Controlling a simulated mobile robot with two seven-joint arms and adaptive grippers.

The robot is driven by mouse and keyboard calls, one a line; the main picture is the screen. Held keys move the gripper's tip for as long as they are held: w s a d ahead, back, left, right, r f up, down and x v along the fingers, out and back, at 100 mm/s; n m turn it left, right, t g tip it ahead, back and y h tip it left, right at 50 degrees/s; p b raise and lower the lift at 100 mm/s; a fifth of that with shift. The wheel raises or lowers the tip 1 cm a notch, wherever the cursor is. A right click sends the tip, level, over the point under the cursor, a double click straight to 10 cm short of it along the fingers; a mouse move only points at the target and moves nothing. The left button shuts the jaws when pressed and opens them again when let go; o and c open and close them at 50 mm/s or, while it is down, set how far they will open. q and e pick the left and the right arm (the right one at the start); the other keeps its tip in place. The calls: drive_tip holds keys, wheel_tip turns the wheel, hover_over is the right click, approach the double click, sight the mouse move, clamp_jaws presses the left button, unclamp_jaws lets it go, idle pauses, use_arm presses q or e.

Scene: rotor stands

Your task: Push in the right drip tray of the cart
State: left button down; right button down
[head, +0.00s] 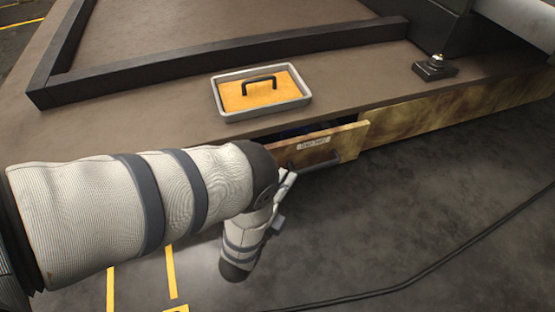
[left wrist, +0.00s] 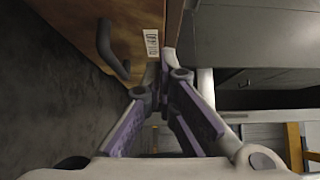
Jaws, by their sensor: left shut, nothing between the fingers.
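The drip tray (head: 347,141) is a drawer in the side of the cart (head: 410,127), with a mottled yellow-brown front. It stands out from the cart, with a dark gap behind its front panel. Its front has a white label and a dark bar handle (head: 322,163). The left wrist view shows the handle (left wrist: 106,45) and the label (left wrist: 152,44) close up. My left gripper (left wrist: 164,66) is shut and empty, with its fingertips at the tray front beside the label. I cannot tell whether they touch it. In the head view, my arm partly hides the gripper and tray. My right gripper is not in view.
A grey-rimmed tray with an orange inside and black handle (head: 266,92) sits on the cart top above the drawer. A small dark fitting (head: 435,68) stands to its right. A black cable (head: 425,272) crosses the otherwise open floor at right.

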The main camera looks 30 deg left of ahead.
sight(283, 148)
use_arm(q)
drive_tip(key=w+a, duration=0.1)
drive_tip(key=w+a+b, duration=0.1)
drive_tip(key=w, duration=0.1)
drive_tip(key=w+a+b, duration=0.1)
drive_tip(key=w, duration=0.1)
drive_tip(key=shift+w+a+f, duration=0.1)
drive_tip(key=shift+w+a, duration=0.05)
drive_tip(key=shift+a, duration=0.15)
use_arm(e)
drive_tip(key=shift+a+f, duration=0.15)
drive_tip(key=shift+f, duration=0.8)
use_arm(q)
drive_tip(key=shift+w, duration=0.1)
drive_tip(key=shift+w+a, duration=0.15)
drive_tip(key=shift+a, duration=0.15)
drive_tip(key=shift+w+a, duration=0.7)
drive_tip(key=shift+a, duration=0.15)
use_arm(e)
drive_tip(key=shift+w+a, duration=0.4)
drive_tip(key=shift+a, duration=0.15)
use_arm(q)
drive_tip(key=shift+s+d, duration=0.1)
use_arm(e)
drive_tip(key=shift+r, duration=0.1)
